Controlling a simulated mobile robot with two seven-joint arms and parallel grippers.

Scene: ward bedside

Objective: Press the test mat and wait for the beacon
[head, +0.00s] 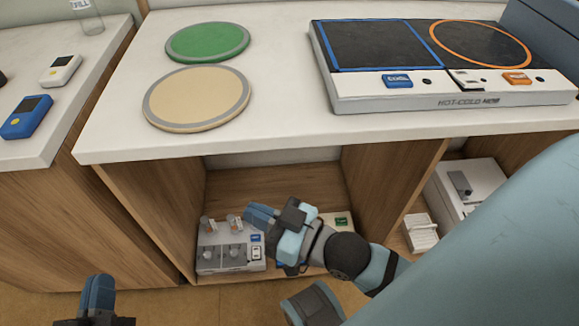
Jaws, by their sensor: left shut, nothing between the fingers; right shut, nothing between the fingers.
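Two round mats with grey rims lie on the white counter, one green (208,41) and one beige (197,97). I cannot tell which, if either, is the test mat. No beacon can be made out for certain, and no lit lamp shows. My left gripper (98,282) is at the bottom left, shut and empty, in front of the cabinet and clear of the mats. My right gripper (258,213) is shut and empty, below the counter top by the open shelf, lower than the beige mat and apart from it.
A hot-cold unit (450,101) with blue-outlined and orange-outlined plates stands at the counter's right. A grey device with knobs (228,248) sits in the shelf near my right gripper. A blue meter (27,117) and white meter (61,70) lie on the left counter.

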